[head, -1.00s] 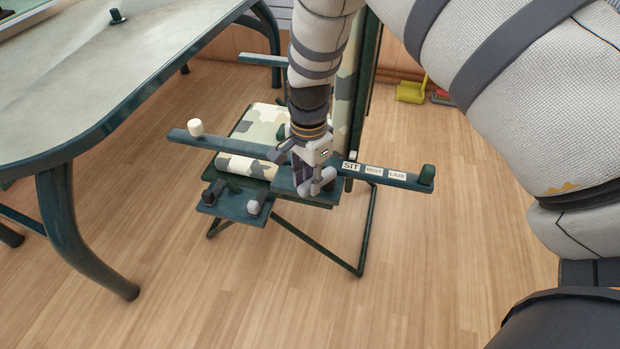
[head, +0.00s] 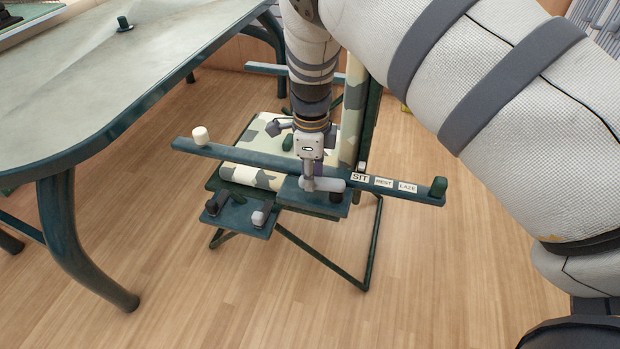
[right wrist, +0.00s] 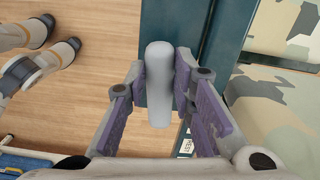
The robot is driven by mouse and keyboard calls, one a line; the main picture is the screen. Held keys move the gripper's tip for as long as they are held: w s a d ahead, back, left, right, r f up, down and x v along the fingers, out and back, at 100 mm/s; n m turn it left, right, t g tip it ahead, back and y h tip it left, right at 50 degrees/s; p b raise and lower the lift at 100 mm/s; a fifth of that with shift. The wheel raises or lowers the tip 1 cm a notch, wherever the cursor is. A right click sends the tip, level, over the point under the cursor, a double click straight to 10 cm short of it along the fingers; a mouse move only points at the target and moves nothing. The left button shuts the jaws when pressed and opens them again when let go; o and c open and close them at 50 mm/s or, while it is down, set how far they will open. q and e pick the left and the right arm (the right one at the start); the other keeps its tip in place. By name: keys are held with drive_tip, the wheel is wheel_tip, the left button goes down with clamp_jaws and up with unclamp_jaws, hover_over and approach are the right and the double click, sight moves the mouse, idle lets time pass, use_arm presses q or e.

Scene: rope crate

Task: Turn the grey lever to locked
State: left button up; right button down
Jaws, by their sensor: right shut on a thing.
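The grey lever (head: 332,185) lies on the dark blue plate at the near side of the camouflage chair. In the head view it points right from under my right gripper (head: 309,184). In the right wrist view the lever (right wrist: 157,85) lies between the purple pads of my right gripper (right wrist: 162,76), which is shut on it. The fingers partly hide the lever's other end in the head view. I see no locked marking. My left gripper is not in view.
A table (head: 110,100) stands at left. The floor in front is clear.

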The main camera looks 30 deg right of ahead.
drive_tip(key=shift+w+d+m, duration=0.25)
drive_tip(key=shift+d+m, duration=0.05)
drive_tip(key=shift+m, duration=0.5)
drive_tip(key=c, duration=1.4)
unclamp_jaws()
drive_tip(key=shift+o, duration=0.2)
wheel_tip(320, 180, up, 12)
